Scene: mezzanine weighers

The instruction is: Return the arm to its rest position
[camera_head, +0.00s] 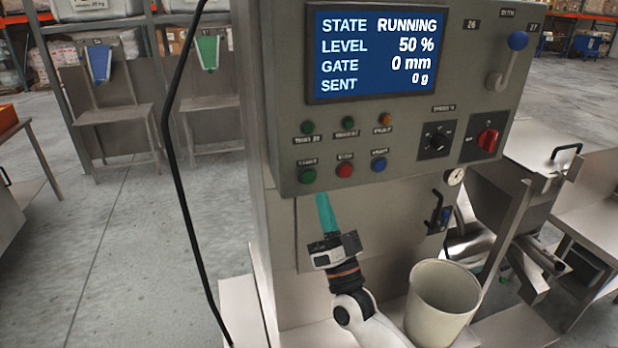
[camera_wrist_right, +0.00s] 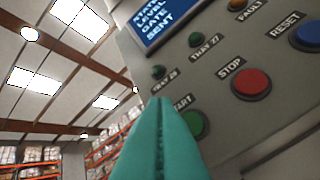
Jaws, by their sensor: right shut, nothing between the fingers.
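My right gripper (camera_head: 323,212) is in front of the grey control cabinet, just below its row of push buttons. Its teal fingers are shut with nothing between them and point up. In the right wrist view the shut fingers (camera_wrist_right: 160,135) partly cover the green START button (camera_wrist_right: 194,124); whether they touch it I cannot tell. The red STOP button (camera_wrist_right: 251,84) and blue RESET button (camera_wrist_right: 308,36) are to its right. The screen (camera_head: 376,53) reads RUNNING, level 50 %, gate 0 mm, sent 0 g. My left gripper is not in view.
A white bucket (camera_head: 441,301) stands close to the right of my right arm. A black cable (camera_head: 180,190) hangs at the cabinet's left. Open floor (camera_head: 110,240) lies left.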

